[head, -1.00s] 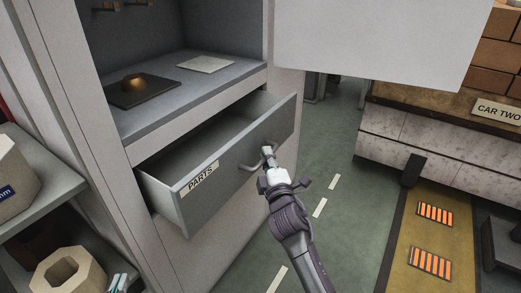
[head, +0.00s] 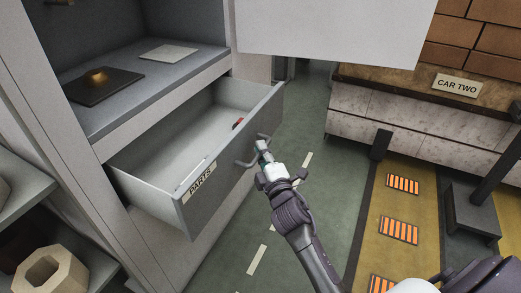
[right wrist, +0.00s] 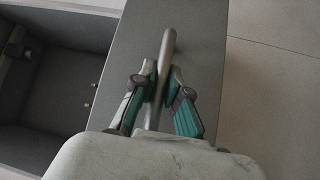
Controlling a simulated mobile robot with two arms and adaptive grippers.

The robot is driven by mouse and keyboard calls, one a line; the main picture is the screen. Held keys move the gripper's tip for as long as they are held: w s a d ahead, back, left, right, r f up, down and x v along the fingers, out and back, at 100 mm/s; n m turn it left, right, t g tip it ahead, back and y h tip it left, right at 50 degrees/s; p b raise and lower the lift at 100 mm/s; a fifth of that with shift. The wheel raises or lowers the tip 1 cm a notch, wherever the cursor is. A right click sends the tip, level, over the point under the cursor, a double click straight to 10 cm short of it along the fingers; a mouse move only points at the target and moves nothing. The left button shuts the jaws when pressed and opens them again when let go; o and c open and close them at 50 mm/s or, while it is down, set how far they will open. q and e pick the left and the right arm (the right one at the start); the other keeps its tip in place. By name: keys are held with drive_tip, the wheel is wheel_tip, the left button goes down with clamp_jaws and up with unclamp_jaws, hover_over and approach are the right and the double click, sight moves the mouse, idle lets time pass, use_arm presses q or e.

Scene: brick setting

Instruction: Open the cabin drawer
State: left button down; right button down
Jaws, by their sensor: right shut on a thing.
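The grey drawer labelled PARTS (head: 182,203) is pulled out of the white cabinet (head: 122,165) in the head view, and its inside shows. A small red and dark item (head: 238,124) lies toward its far side. My right gripper (head: 262,150) is at the bar handle (head: 243,163) on the drawer front. In the right wrist view, the teal-padded fingers of my right gripper (right wrist: 161,90) are shut on the handle (right wrist: 168,50), one on each side. My left gripper is not in view.
A shelf above the drawer bears a dark plate (head: 103,86) and a pale sheet (head: 169,51). A white panel (head: 340,25) hangs at upper right. A side shelf at lower left holds a hexagonal ring (head: 50,272). Green floor (head: 318,128) lies open right of the drawer.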

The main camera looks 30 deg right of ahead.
drive_tip(key=c, duration=1.2)
unclamp_jaws()
drive_tip(key=s, duration=0.4)
drive_tip(key=s+a+f, duration=0.1)
drive_tip(key=s, duration=0.6)
drive_tip(key=shift+s+a+f, duration=0.3)
drive_tip(key=shift+s+f, duration=0.05)
drive_tip(key=shift+s, duration=0.05)
